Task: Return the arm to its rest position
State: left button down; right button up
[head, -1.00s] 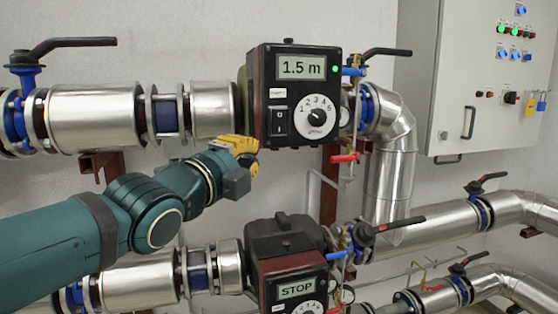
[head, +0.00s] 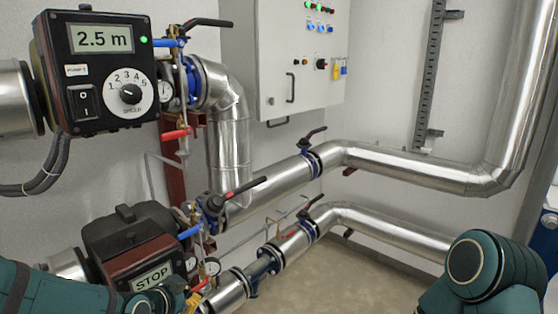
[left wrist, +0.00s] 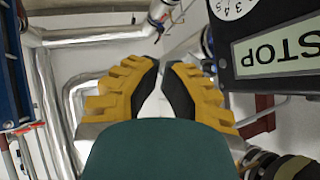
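My left arm enters the head view low at the left. Its yellow-fingered gripper (head: 195,300) is at the bottom edge, in front of the lower pump unit (head: 135,240) and partly cut off. In the left wrist view the gripper (left wrist: 162,66) has its two yellow fingers with black pads close together, with a narrow gap and nothing between them. The lower unit's STOP display (left wrist: 278,48) is to the right of the fingers there. Part of my right arm (head: 490,265) shows at the lower right of the head view; its gripper is not in view.
The upper pump unit (head: 105,75) reads 2.5 m with a green light. Black-handled valves, a red-handled valve (head: 174,134) and silver pipes (head: 400,168) run along the wall. A control cabinet (head: 300,60) hangs behind. Bare floor (head: 350,270) shows at the lower middle.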

pick_arm(q)
jog(key=s+d+f+n+g, duration=0.2)
jog(key=s+f, duration=0.3)
jog(key=f, duration=0.3)
jog(key=s+d+f+n+g, duration=0.3)
jog(key=s+d+f+n, duration=0.1)
jog(key=f, duration=0.5)
jog(key=s+d+f+n+g+h, duration=0.1)
jog(key=s+d+f+n+g, duration=0.2)
jog(key=s+f, duration=0.5)
jog(key=shift+d+f, duration=0.7)
jog(key=shift+d, duration=0.15)
